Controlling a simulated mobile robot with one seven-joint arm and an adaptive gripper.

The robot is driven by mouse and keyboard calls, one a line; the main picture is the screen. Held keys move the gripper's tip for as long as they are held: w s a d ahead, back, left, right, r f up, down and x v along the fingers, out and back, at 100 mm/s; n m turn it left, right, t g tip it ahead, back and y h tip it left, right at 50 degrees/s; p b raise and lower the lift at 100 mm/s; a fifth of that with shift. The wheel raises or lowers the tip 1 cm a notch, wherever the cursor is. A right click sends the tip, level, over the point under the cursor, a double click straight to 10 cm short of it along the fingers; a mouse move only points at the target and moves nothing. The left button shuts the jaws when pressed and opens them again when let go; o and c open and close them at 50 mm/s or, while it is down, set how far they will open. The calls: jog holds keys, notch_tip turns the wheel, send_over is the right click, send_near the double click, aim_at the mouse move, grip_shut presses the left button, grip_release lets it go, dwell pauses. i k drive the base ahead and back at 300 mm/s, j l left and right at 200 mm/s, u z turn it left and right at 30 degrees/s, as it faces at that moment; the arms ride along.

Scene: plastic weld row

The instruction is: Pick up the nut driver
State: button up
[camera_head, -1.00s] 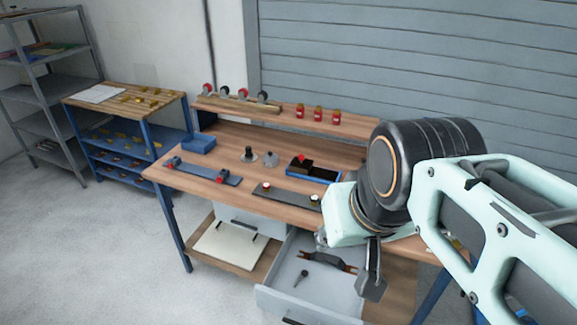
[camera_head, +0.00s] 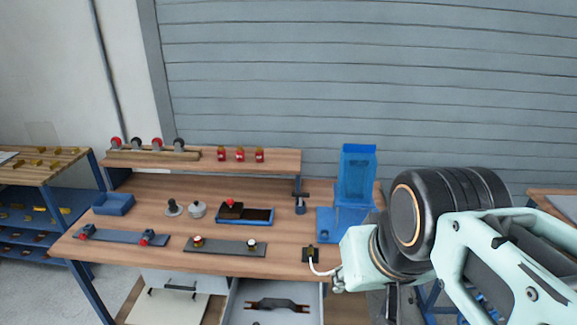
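I cannot tell for sure which thing is the nut driver. Tools with red and black round ends (camera_head: 147,143) stand in a wooden rack on the bench's raised shelf. A small dark tool (camera_head: 300,205) stands on the bench top beside the blue fixture. The open grey drawer (camera_head: 318,296) below the bench holds a dark piece with brown ends (camera_head: 278,304). My gripper (camera_head: 391,308) hangs at the bottom edge, right of the drawer and in front of the bench. Its fingers are partly cut off, and I cannot tell whether they are open.
The wooden bench top (camera_head: 150,205) carries a blue tray (camera_head: 113,204), a dark-filled blue tray (camera_head: 245,215), two grey strips and a tall blue fixture (camera_head: 355,180). Red jars (camera_head: 240,155) stand on the shelf. A blue-framed rack (camera_head: 40,200) is at left.

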aim_at(301, 195)
jog(key=z, duration=0.4)
jog(key=i+l+u, duration=0.1)
jog(key=u, duration=1.1)
jog(key=i+l, duration=0.1)
jog(key=l, duration=0.4)
jog(key=i+l, duration=0.1)
jog(key=l, duration=0.35)
jog(key=i+l, duration=0.1)
jog(key=l, duration=0.7)
jog(key=i+l, duration=0.1)
jog(key=i+u, duration=0.05)
